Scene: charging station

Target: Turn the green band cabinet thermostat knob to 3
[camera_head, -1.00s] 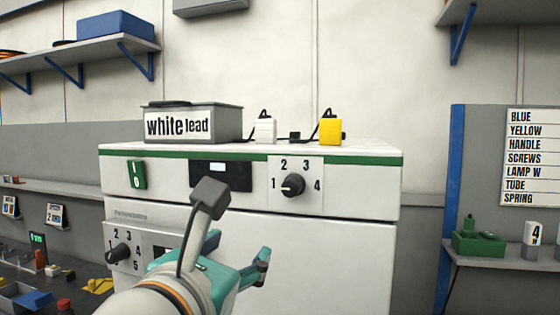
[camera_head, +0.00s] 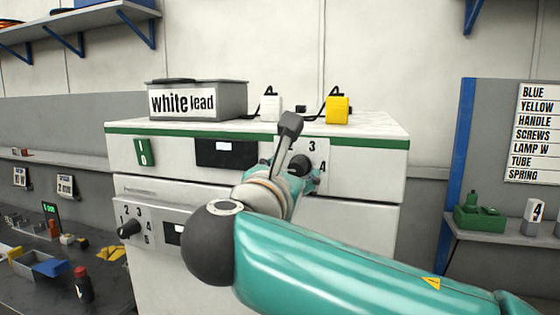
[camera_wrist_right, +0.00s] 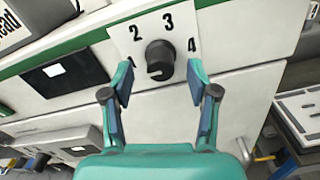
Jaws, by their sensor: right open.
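The white cabinet with the green band (camera_head: 390,143) stands in the middle of the head view. Its black thermostat knob (camera_head: 303,163) is partly hidden there by my right gripper (camera_head: 288,167). The right wrist view shows the knob (camera_wrist_right: 160,58) on a white dial plate, with 2, 3 and 4 around it. A pale mark shows low on the knob, away from the 3. My right gripper (camera_wrist_right: 160,68) is open, a finger on each side of the knob, with visible gaps. My left gripper is not in view.
A grey "white lead" box (camera_head: 197,100), a white plug (camera_head: 270,107) and a yellow plug (camera_head: 338,109) stand on the cabinet top. A second dial knob (camera_head: 128,228) is on a grey unit at lower left. A shelf with a green block (camera_head: 480,216) is at right.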

